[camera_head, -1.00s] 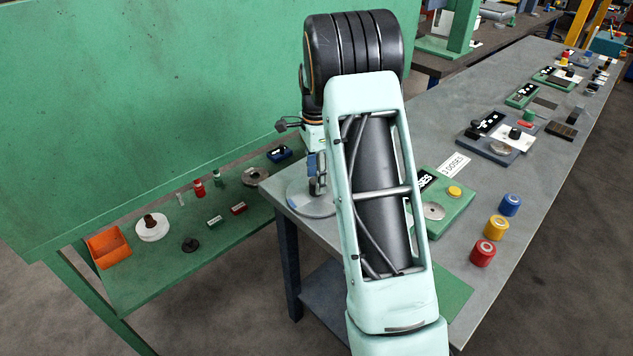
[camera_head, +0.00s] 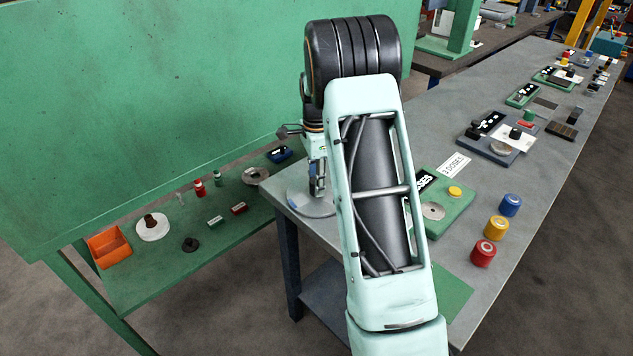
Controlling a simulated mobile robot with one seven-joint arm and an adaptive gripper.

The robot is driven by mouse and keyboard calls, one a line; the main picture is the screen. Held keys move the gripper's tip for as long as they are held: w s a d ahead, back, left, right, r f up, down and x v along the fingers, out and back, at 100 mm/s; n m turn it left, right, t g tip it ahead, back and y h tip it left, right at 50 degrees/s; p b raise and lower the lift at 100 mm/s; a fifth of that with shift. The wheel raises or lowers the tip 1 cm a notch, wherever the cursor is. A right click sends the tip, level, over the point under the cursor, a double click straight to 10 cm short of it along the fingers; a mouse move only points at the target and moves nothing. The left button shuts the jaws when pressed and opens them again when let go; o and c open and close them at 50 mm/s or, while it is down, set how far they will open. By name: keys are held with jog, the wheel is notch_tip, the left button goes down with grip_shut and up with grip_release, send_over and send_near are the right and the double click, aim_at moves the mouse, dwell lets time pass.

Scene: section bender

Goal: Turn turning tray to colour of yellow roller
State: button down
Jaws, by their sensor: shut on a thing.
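The turning tray (camera_head: 304,208) is a round grey disc at the near left corner of the grey bench, with a blue patch showing on its left part. My gripper (camera_head: 318,190) points down over the tray's middle and is shut on a part of it. The gripped part and the tray's far right side are hidden by my gripper and arm. The yellow roller (camera_head: 497,228) stands on the bench to the right, between the blue roller (camera_head: 510,205) and the red roller (camera_head: 482,254). No yellow mark is visible on the tray.
A green block (camera_head: 455,205) with a metal disc and yellow button lies right of my arm, near a "3 DOSES" label (camera_head: 454,165). A lower green shelf (camera_head: 135,285) at left holds an orange bin (camera_head: 109,248) and small parts. A green panel (camera_head: 150,100) rises behind it.

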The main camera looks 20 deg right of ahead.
jog(key=m, duration=0.4)
jog(key=shift+p, duration=0.4)
jog(key=c, duration=1.5)
grip_release()
notch_tip(320, 180, up, 12)
jog(key=shift+r, duration=0.1)
